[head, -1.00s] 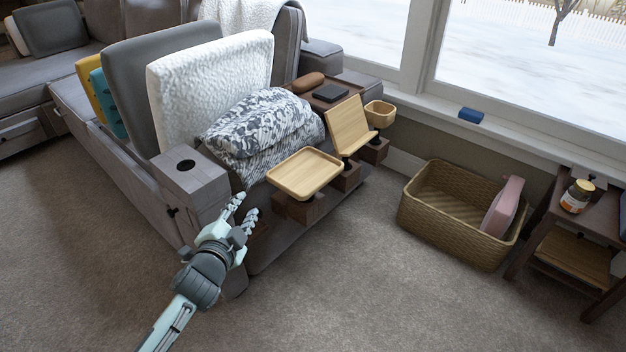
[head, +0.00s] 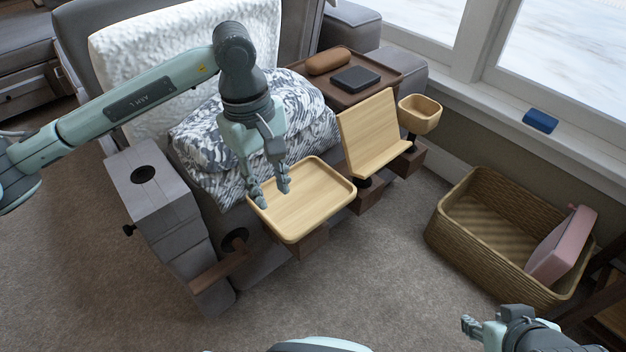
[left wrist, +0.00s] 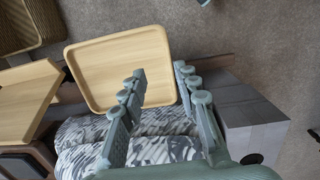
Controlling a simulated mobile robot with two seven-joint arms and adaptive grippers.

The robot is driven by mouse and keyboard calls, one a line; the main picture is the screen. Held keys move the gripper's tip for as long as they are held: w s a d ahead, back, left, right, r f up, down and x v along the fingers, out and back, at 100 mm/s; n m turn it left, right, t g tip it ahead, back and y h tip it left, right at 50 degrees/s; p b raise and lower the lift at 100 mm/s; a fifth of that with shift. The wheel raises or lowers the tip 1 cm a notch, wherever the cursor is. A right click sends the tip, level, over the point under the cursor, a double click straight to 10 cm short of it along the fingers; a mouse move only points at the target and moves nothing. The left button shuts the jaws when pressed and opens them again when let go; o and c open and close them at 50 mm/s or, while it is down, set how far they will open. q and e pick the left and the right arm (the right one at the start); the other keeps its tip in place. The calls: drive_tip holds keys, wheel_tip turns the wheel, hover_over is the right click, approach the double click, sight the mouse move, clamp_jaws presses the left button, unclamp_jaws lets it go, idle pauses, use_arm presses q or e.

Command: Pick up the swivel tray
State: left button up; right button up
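The swivel tray (head: 310,203) is a flat, light-wood rectangle with rounded corners and a low rim. It sits level on a dark wooden block at the front of the sofa. My left gripper (head: 270,195) points down at the tray's left part, fingers apart, with nothing between them. In the left wrist view the tray (left wrist: 118,62) lies beyond the open fingers (left wrist: 158,82), one finger over its surface and the other outside its edge. I cannot tell whether the fingers touch it. My right gripper (head: 468,326) is at the lower right, over the floor; its opening is unclear.
A tilted wooden stand (head: 370,135) and a small wooden bowl (head: 420,113) stand right of the tray. A patterned blanket (head: 205,150) lies behind it. The sofa arm (head: 150,190) is at left. A wicker basket (head: 480,230) is on the floor at right; carpet in front is clear.

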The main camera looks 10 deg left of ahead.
sight(265, 216)
use_arm(q)
drive_tip(key=shift+w+a+f+y, duration=0.1)
drive_tip(key=shift+w+a+y, duration=0.2)
drive_tip(key=shift+a, duration=0.3)
drive_tip(key=shift+w+a+f+y, duration=0.15)
drive_tip(key=shift+a+y, duration=0.15)
drive_tip(key=shift+a, duration=0.3)
drive_tip(key=f, duration=0.6)
drive_tip(key=shift+s+d+f, duration=0.1)
drive_tip(key=shift+s+d, duration=0.1)
drive_tip(key=shift+s, duration=0.2)
drive_tip(key=shift+f, duration=0.35)
drive_tip(key=shift+f, duration=0.1)
clamp_jaws()
drive_tip(key=shift+w, duration=0.1)
